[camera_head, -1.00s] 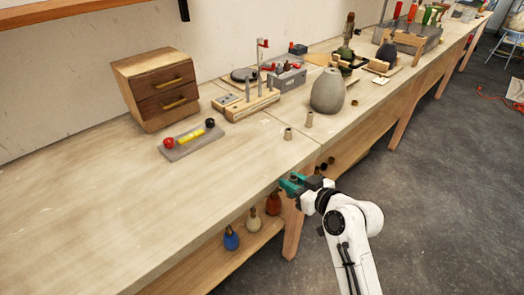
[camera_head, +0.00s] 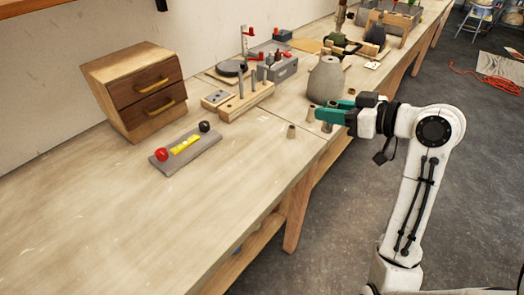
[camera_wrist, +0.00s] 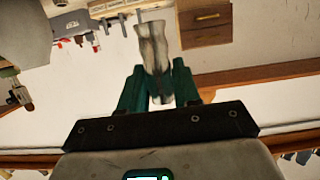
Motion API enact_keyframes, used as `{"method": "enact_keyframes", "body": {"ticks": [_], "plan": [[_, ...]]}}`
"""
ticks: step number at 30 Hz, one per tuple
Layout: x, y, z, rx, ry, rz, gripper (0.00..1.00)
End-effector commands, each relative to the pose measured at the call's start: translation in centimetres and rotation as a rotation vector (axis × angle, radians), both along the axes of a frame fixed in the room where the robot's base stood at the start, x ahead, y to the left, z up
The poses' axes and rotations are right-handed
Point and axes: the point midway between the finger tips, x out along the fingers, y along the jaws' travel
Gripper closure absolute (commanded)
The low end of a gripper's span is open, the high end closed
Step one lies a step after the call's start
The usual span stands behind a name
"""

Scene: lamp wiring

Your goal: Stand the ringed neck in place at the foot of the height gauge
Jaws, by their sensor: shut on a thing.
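My gripper (camera_head: 322,115) is at the table's front edge, beside the small necks. In the wrist view its green fingers (camera_wrist: 158,88) are shut on a pale grey-brown, flared neck (camera_wrist: 153,48). In the head view a small tan part (camera_head: 327,127) shows just under the fingers, probably the held neck; its ring cannot be made out. What looks like the height gauge (camera_head: 244,45), a thin upright post with red pieces, stands toward the wall, well left of and beyond my gripper.
Two small tan necks stand on the table, one nearer (camera_head: 291,131) and one (camera_head: 311,113) close to my fingertips. A grey-brown rounded vase (camera_head: 326,80) stands behind them. A grey tray (camera_head: 186,149) with coloured parts and a drawer box (camera_head: 135,88) are left. The front table is clear.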

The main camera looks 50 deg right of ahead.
Motion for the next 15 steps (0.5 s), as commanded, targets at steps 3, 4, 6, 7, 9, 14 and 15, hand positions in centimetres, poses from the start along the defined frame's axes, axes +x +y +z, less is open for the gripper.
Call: {"method": "enact_keyframes", "body": {"ticks": [3, 4, 6, 7, 9, 14, 15], "plan": [[0.0, 0.0, 0.0, 0.0, 0.0, 0.0, 0.98], [0.0, 0.0, 0.0, 0.0, 0.0, 0.0, 0.98], [0.0, 0.0, 0.0, 0.0, 0.0, 0.0, 0.98], [0.0, 0.0, 0.0, 0.0, 0.0, 0.0, 0.98], [0.3, 0.2, -0.2, 0.001, 0.0, 0.001, 0.98], [2.6, 1.3, -1.3, 0.003, 0.002, 0.006, 0.98], [3.4, 1.6, -1.7, 0.004, 0.002, 0.005, 0.98]]}}
